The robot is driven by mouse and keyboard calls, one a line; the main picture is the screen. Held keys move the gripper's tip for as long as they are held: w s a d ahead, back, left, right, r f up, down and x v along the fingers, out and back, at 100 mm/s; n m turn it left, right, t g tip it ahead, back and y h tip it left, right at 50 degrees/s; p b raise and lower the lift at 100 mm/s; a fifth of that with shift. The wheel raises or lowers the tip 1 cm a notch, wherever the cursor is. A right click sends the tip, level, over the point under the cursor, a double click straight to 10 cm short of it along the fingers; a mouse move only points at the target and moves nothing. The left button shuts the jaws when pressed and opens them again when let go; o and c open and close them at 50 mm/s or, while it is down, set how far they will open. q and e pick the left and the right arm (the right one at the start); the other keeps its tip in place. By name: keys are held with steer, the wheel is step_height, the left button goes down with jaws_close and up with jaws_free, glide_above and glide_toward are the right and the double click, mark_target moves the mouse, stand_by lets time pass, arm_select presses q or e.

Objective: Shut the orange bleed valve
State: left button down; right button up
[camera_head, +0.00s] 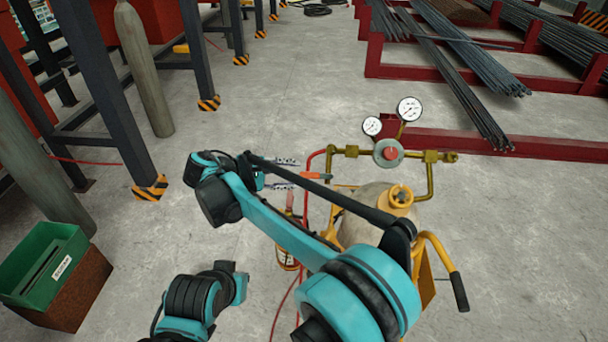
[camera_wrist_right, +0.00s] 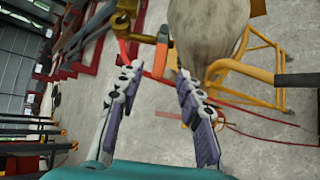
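The orange bleed valve handle (camera_head: 314,175) sticks out on the left side of the brass gauge assembly (camera_head: 352,151). In the right wrist view the orange handle (camera_wrist_right: 160,59) lies just beyond and between the fingertips, pointing toward me. My right gripper (camera_head: 296,173) is open and empty at the left of the handle; its two fingers also show well apart in the wrist view (camera_wrist_right: 160,78). I cannot tell whether they touch the handle. The arm partly hides the area below the valve. Part of my left arm shows at the bottom left, but its gripper is not in view.
A pale gas cylinder (camera_head: 366,212) with a yellow cart handle (camera_head: 437,250) stands below the gauges. Red hose (camera_head: 306,200) hangs beside it. A green bin (camera_head: 42,263) on a brown box is at left. Rebar racks (camera_head: 480,138) stand behind. Floor at centre left is clear.

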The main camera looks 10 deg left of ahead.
steer(key=shift+v, duration=1.75)
steer(key=shift+d, duration=0.1)
steer(key=s+d+f+m+g+y+b, duration=0.1)
steer(key=s+d+f+m+y+b, duration=0.15)
steer(key=d, duration=0.75)
steer(key=s+d+f+m+g+y+b, duration=0.1)
steer(key=s+d+f+m+b, duration=0.2)
steer(key=d, duration=0.6)
steer(key=s+d+f+m+y+b, duration=0.2)
steer(key=s+d+f+m+b, duration=0.1)
steer(key=s+f, duration=0.5)
steer(key=s+d+f+m+t+y+b, duration=0.1)
steer(key=s+d+f+m+y+b, duration=0.2)
steer(key=s+d+f+m, duration=0.2)
steer(key=s+d+f, duration=0.3)
steer(key=s+f, duration=0.1)
steer(key=s, duration=0.1)
steer(key=shift+b, duration=0.4)
steer(key=shift+s+m+y, duration=0.15)
steer(key=shift+m+y, duration=0.1)
